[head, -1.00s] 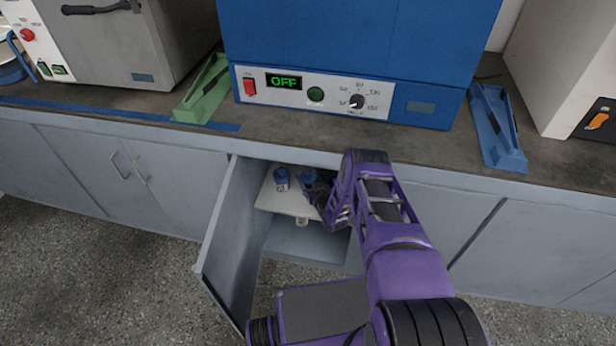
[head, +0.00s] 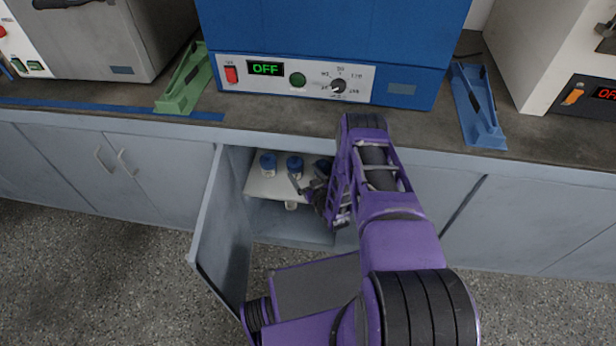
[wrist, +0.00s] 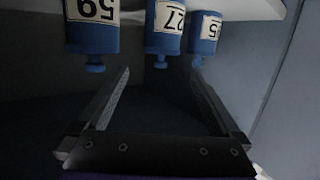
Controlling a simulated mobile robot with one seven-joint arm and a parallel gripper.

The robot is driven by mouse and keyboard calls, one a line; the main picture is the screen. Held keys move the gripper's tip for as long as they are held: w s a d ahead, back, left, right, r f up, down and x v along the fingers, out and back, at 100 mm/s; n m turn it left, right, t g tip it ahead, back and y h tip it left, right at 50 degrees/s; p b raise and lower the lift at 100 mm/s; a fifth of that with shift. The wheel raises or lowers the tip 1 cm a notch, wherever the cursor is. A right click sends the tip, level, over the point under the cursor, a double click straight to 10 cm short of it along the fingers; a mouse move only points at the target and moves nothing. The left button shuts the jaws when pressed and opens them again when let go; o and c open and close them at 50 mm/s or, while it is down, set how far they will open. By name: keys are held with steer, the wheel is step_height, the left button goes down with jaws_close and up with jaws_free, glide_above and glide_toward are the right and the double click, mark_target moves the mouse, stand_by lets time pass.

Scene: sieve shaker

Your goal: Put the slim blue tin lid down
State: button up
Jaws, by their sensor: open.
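Three tins with blue lids stand on a shelf in the open cupboard. In the head view they are the left tin (head: 267,163), the middle tin (head: 294,166) and the right tin (head: 322,166), partly behind my arm. In the wrist view, upside down, the tin marked 59 (wrist: 92,30), the tin marked 27 (wrist: 164,28) and a third tin (wrist: 204,35) all have knobbed blue lids on. The tin marked 27 looks narrower than 59; I cannot surely tell the slim one. My gripper (wrist: 161,74) is open and empty, apart from the tins, its tips on either side of 27's knob in the picture.
The cupboard door (head: 222,230) stands open to the left. The white shelf (head: 258,187) has an edge close to my gripper. The bench top (head: 260,118) overhangs the cupboard, below a blue machine (head: 330,35). A cupboard side wall is close in the wrist view.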

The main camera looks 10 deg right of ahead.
steer(key=shift+v, duration=1.8)
steer(key=shift+w, duration=0.1)
